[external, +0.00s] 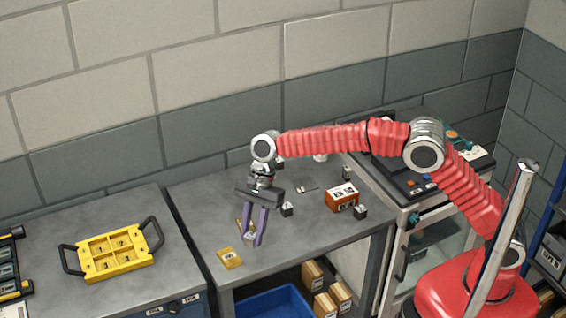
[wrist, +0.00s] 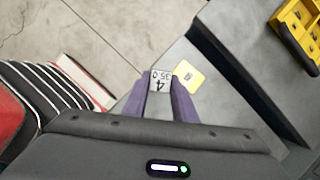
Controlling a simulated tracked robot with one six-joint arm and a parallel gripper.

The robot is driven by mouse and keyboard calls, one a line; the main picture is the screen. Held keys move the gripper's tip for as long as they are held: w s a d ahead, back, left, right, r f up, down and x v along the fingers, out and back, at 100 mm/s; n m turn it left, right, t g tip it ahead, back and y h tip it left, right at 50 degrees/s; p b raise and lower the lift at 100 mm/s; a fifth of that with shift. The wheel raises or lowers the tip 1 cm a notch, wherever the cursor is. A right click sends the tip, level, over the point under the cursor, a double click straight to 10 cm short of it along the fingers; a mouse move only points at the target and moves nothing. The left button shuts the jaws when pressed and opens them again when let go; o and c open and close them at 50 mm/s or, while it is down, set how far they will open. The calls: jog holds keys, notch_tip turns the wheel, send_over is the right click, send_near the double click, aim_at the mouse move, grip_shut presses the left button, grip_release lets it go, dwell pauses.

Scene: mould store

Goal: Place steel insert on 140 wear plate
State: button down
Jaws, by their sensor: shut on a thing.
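My gripper (external: 250,236) points down over the front part of the grey bench and is shut on a small steel insert (wrist: 160,81). The insert's pale face carries upside-down print that looks like "4" and "35.0". In the external view the insert (external: 249,241) sits low between the purple fingers, close to the bench; I cannot tell whether it touches. A yellow plate with a small label (external: 230,258) lies just in front and left of it, near the bench's front edge. The plate also shows right beside the insert in the wrist view (wrist: 190,76). Its label is too small to read.
A yellow handled tray with compartments (external: 92,270) is on the left bench, across a gap. Small dark blocks (external: 287,210) (external: 360,212) and an orange-red box (external: 342,203) stand right of my gripper. A blue bin (external: 262,303) and cartons are below.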

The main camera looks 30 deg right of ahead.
jog(key=w+a+r+m+t, duration=0.3)
jog(key=w+a+m+t, duration=0.1)
jog(key=m, duration=0.7)
jog(key=shift+a+m, duration=0.4)
jog(key=shift+a, duration=0.3)
jog(key=shift+f, duration=0.1)
send_over(226, 256)
jog(key=d, duration=0.1)
jog(key=shift+s+d+f, duration=0.1)
jog(key=shift+s+f, duration=0.1)
jog(key=shift+f, duration=1)
jog(key=shift+s+d+f, duration=0.1)
jog(key=shift+s+f, duration=0.05)
jog(key=shift+f, duration=1.05)
jog(key=shift+f, duration=2.5)
jog(key=shift+f, duration=0.1)
